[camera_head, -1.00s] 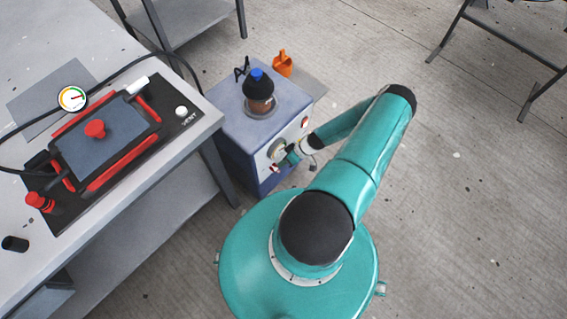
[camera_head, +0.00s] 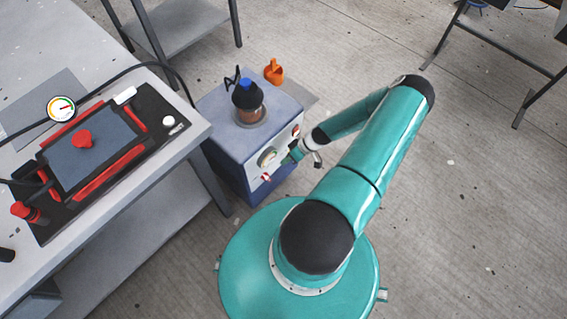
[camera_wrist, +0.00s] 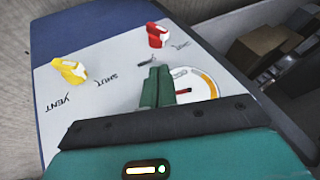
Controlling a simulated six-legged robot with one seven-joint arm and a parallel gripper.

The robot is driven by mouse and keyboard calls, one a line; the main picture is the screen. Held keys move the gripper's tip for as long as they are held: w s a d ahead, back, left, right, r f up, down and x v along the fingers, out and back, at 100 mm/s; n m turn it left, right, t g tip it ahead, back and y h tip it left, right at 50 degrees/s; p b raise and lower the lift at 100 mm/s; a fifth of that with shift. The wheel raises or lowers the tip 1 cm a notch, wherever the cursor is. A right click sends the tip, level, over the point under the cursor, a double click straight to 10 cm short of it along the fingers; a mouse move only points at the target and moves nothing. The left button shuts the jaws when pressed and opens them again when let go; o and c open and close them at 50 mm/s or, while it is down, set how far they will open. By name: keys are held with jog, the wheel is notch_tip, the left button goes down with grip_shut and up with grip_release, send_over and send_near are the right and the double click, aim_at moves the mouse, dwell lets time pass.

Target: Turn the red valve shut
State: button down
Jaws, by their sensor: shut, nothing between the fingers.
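The red valve (camera_wrist: 157,37) is a small red handle with a pale part, on the white front panel (camera_wrist: 105,88) of a blue cabinet. My gripper (camera_wrist: 163,70) is shut and empty. Its dark green fingers point at the panel, with their tips below the red valve in the wrist view and apart from it. A yellow handle (camera_wrist: 70,70) sits to the left, near the words VENT and SHUT. A gauge (camera_wrist: 195,85) is partly hidden behind the fingers. In the head view my gripper (camera_head: 290,157) is at the cabinet's front, near a small red piece (camera_head: 266,177).
A grey table (camera_head: 150,207) with a red-clamped mould (camera_head: 90,150) stands close on the left. Open concrete floor lies to the right.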

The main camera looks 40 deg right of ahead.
notch_tip(320, 180, up, 3)
jog(key=s, duration=0.1)
jog(key=m+t+y, duration=0.2)
jog(key=m+y, duration=0.1)
jog(key=m, duration=0.2)
send_near(268, 176)
jog(key=s+d, duration=0.2)
jog(key=s, duration=0.2)
jog(key=d+f+m+t+y, duration=0.1)
jog(key=d+m+t+y, duration=0.15)
jog(key=d+t, duration=0.2)
jog(key=shift+m+g+h, duration=0.25)
jog(key=shift+h, duration=0.2)
jog(key=x, duration=0.4)
jog(key=s+a+x, duration=0.1)
jog(key=x, duration=0.7)
jog(key=shift+s+a+f, duration=0.2)
jog(key=shift+s, duration=0.2)
jog(key=shift+a+f, duration=0.15)
jog(key=shift+a, duration=0.25)
